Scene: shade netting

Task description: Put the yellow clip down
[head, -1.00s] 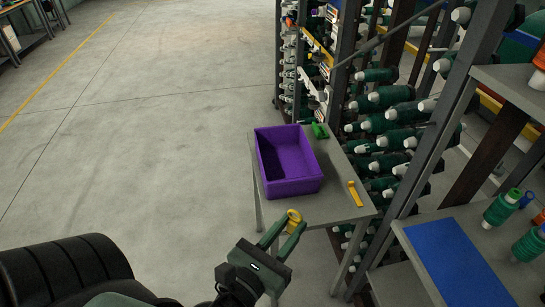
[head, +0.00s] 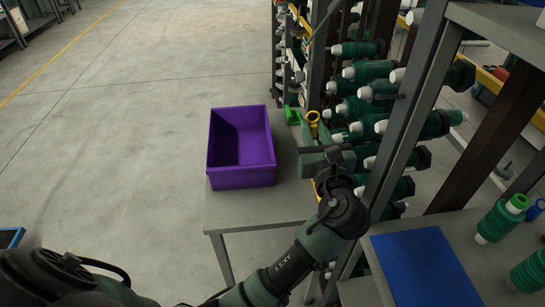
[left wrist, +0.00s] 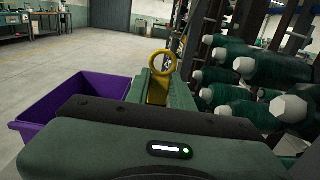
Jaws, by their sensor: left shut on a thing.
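My left gripper (head: 315,136) is shut on the yellow clip (head: 313,117), with the clip's ring sticking up past the fingertips. In the left wrist view the yellow clip (left wrist: 158,92) stands upright between the two fingers (left wrist: 161,84). The gripper is over the right side of the small grey table (head: 240,207), to the right of the purple bin (head: 241,176). I cannot tell how high the clip is above the table. A green clip (head: 292,116) lies at the table's back edge. My right gripper is not in view.
The purple bin (left wrist: 62,107) also shows left of the gripper in the left wrist view. A rack of green spools (head: 368,70) with a grey post stands close on the right. A shelf with a blue mat (head: 430,265) is at front right. Open floor lies to the left.

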